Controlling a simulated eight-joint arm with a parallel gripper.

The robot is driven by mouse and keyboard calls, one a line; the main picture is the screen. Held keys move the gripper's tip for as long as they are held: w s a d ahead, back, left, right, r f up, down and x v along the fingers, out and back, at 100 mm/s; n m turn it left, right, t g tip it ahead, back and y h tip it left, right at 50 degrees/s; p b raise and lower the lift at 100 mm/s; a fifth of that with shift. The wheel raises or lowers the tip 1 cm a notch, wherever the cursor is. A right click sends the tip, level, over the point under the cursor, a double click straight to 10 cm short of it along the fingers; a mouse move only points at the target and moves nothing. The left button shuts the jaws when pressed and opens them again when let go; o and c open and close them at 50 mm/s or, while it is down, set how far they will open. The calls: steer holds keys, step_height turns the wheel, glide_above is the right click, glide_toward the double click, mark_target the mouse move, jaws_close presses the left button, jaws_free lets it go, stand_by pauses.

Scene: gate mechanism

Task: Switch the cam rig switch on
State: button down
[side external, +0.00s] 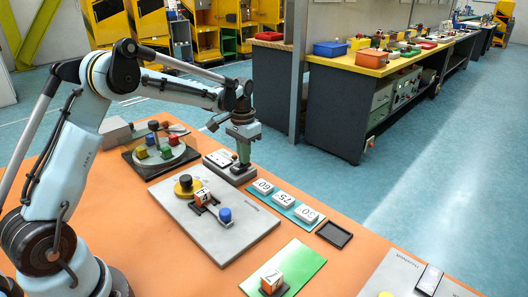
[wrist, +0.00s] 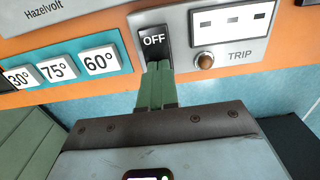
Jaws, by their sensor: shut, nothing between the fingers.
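The switch is a black rocker marked OFF (wrist: 153,42) on a light grey switch box (wrist: 190,12) in the wrist view. The same switch box shows in the side external view (side external: 221,160), behind the large grey plate. My gripper (wrist: 159,66) has its green fingers shut together, with nothing between them. The fingertips are at the lower edge of the rocker in the wrist view and cover its lower part. Whether they touch it I cannot tell. In the side external view my gripper (side external: 243,163) points down over the right end of the box.
A teal strip with number tiles (side external: 287,204) lies nearby. A turntable with coloured blocks (side external: 160,153) is to the left.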

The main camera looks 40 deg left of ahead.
steer(key=shift+f, duration=0.15)
steer(key=shift+r, duration=3.5)
steer(key=s+d+r+t, duration=0.3)
steer(key=s+d+r, duration=0.35)
steer(key=s, duration=0.25)
steer(key=s+d+f+t, duration=0.4)
steer(key=s+d, duration=0.1)
steer(key=s, duration=0.5)
steer(key=shift+s+d, duration=0.25)
steer(key=shift+d, duration=0.1)
